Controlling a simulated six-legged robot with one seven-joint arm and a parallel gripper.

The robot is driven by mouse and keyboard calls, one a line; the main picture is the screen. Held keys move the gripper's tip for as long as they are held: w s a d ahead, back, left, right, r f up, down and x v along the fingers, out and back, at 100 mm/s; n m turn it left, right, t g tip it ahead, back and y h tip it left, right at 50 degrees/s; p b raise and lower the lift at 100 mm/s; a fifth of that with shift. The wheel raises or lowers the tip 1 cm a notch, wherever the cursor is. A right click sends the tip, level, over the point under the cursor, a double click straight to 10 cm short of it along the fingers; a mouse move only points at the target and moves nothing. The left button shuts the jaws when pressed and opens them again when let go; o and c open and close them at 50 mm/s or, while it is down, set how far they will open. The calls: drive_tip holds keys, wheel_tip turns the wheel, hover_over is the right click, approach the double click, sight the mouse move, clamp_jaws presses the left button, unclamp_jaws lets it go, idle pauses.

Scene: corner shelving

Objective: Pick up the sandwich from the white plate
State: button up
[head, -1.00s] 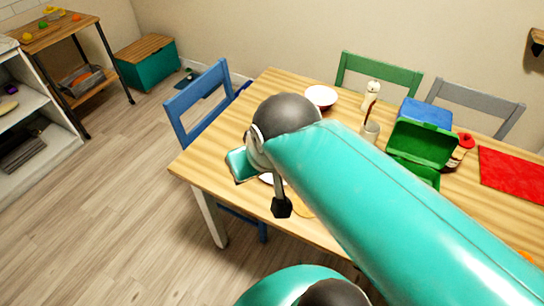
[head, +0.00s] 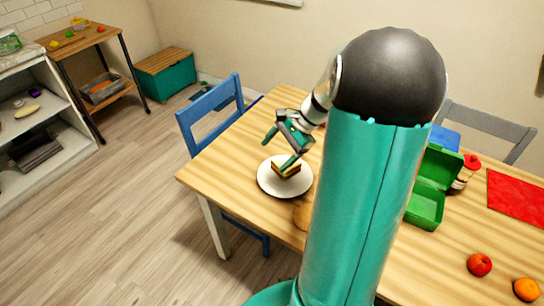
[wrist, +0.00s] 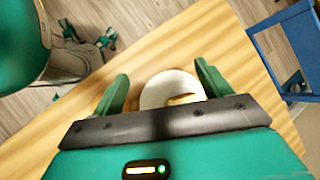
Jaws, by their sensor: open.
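The sandwich (head: 288,171) lies on the white plate (head: 268,187) near the left end of the wooden table. My gripper (head: 279,150) is open, and its fingers are spread above the plate. In the head view one fingertip overlaps the sandwich; I cannot tell whether it touches. In the wrist view the plate (wrist: 155,88) and the sandwich (wrist: 182,99) show between my open fingers (wrist: 160,80). The sandwich's lower part is hidden there by the gripper body. Nothing is held.
A blue chair (head: 215,108) stands at the table's left end. A round brown item (head: 301,214), partly hidden by my arm, is near the plate. An open green box (head: 428,200), a red apple (head: 479,265), an orange (head: 526,289) and a red mat (head: 518,195) lie to the right.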

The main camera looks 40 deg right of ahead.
drive_tip(key=s+d+f+m+t+y, duration=0.1)
drive_tip(key=s+d+f+m+t, duration=0.15)
drive_tip(key=d+f+m, duration=0.4)
drive_tip(key=s+d+f+m+t+y, duration=0.1)
drive_tip(key=d+f+m+t, duration=0.2)
drive_tip(key=d, duration=0.6)
drive_tip(key=x, duration=0.8)
drive_tip(key=shift+f, duration=0.2)
drive_tip(key=shift+d+x, duration=0.25)
drive_tip(key=shift+x, duration=2.35)
drive_tip(key=shift+w+f, duration=0.1)
drive_tip(key=shift+f, duration=0.05)
drive_tip(key=c, duration=0.7)
